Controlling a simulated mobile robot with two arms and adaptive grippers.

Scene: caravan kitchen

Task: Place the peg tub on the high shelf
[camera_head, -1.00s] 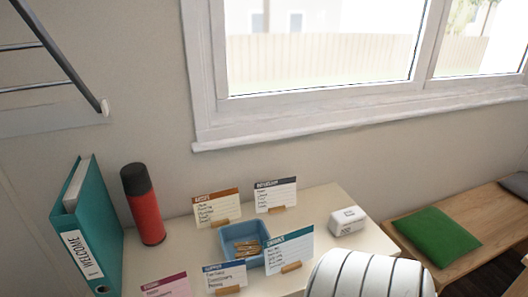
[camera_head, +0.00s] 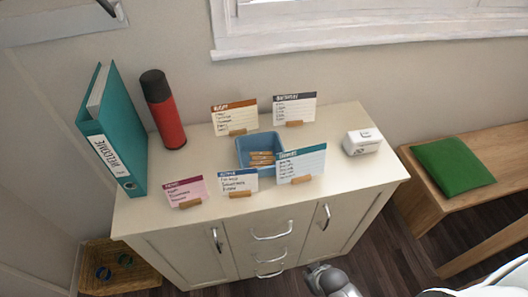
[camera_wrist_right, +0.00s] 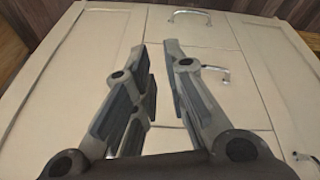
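The peg tub (camera_head: 258,139) is an open blue tub with wooden pegs (camera_head: 262,158) inside. It stands upright on the cream cabinet top, with label cards around it. One card hides part of its front. No gripper touches it. My right gripper (camera_wrist_right: 157,50) is open and empty in the right wrist view, facing the cabinet's drawer fronts, below the top. Part of my right arm shows at the bottom of the head view. My left gripper is not in view. A fixture at the upper left wall is mostly cut off; I cannot tell if it is the high shelf.
A teal binder (camera_head: 112,130) and a red flask (camera_head: 164,115) stand left of the tub. Several cards stand in wooden holders, and a white box (camera_head: 361,141) sits at right. A bench with a green cushion (camera_head: 453,166) is right; a basket (camera_head: 122,268) is lower left.

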